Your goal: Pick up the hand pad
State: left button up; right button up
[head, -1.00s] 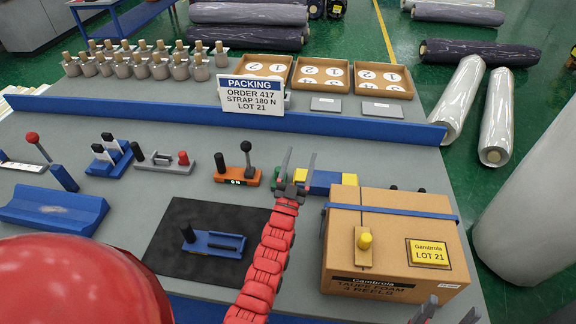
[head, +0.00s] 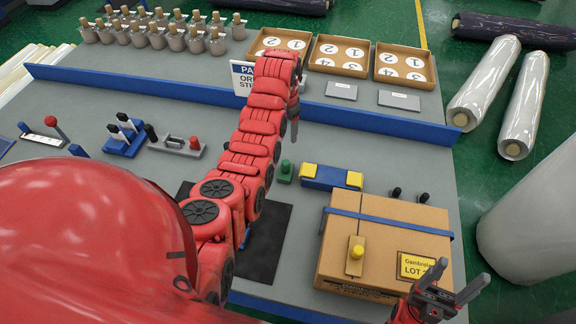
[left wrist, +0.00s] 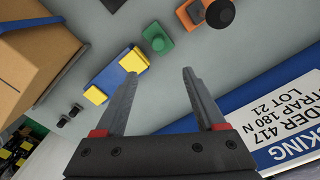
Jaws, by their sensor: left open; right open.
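No thing is labelled as the hand pad. My right gripper (head: 455,288) is open and empty beside the carton's front right corner.
A blue rail (head: 390,122) crosses the table behind the tools. The packing sign (head: 241,78) is partly hidden by my left arm, which also covers much of the black mat (head: 268,245). Wrapped rolls (head: 522,100) lie on the floor at right.

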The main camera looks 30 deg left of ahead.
aim_at(286, 162)
pick_arm(q)
notch_tip(286, 162, down, 12)
jog(key=b, duration=0.3)
jog(key=shift+s+f, duration=0.15)
jog(key=shift+f, duration=0.05)
notch_tip(286, 162, down, 5)
jog(key=b, duration=0.2)
jog(key=shift+b, duration=0.35)
jog(key=shift+r, duration=0.1)
jog(key=shift+c, duration=0.2)
jog(key=shift+c, duration=1.1)
jog(key=shift+s+d, duration=0.1)
grip_shut()
